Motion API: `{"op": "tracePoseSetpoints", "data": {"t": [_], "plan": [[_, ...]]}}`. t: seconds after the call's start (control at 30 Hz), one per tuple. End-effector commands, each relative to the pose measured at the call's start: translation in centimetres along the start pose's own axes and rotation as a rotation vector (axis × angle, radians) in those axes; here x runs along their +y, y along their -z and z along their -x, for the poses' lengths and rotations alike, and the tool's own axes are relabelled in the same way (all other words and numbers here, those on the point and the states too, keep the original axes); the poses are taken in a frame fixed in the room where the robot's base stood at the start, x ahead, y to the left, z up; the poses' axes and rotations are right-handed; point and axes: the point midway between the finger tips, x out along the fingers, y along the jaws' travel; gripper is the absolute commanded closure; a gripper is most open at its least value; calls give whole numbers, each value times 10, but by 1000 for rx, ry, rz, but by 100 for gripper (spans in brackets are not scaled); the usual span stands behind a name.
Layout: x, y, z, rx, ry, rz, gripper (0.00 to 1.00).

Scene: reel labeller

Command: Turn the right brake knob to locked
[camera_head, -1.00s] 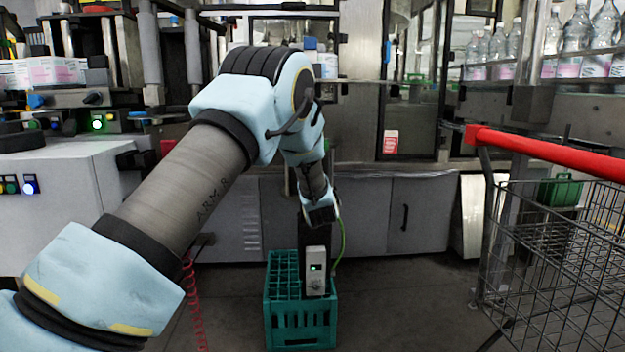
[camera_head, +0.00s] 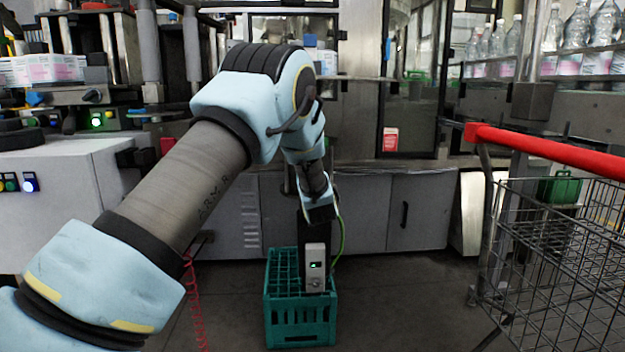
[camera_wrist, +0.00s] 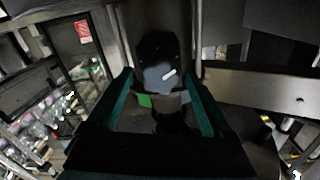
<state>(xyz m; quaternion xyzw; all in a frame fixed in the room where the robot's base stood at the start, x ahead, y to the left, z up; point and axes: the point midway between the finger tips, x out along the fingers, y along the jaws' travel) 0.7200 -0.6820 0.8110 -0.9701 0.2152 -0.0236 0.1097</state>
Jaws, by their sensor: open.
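A black knob (camera_head: 92,96) sits on the front of the grey labeller panel at the upper left in the head view. A blue knob (camera_head: 35,99) sits to its left. No brake marking is readable, so I cannot tell which is the right brake knob, nor its setting. In the wrist view my gripper (camera_wrist: 158,78) has its two teal fingers spread apart.
A teal crate (camera_head: 300,325) stands on the floor at the lower centre. A wire trolley with a red handle (camera_head: 560,152) takes up the right side. Grey cabinets (camera_head: 418,215) line the back. A red coiled cable (camera_head: 194,300) hangs at left. Floor shows between crate and trolley.

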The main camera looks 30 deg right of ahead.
Motion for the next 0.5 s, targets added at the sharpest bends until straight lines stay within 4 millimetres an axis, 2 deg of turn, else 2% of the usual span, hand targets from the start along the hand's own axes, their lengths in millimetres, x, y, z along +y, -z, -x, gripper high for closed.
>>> {"op": "tracePoseSetpoints", "data": {"t": [0.13,0.23,0.5], "plan": [[0,1,3,1,0,1,15],[0,1,14,1,-1,1,15],[1,0,67,0,-2,-1,15]]}}
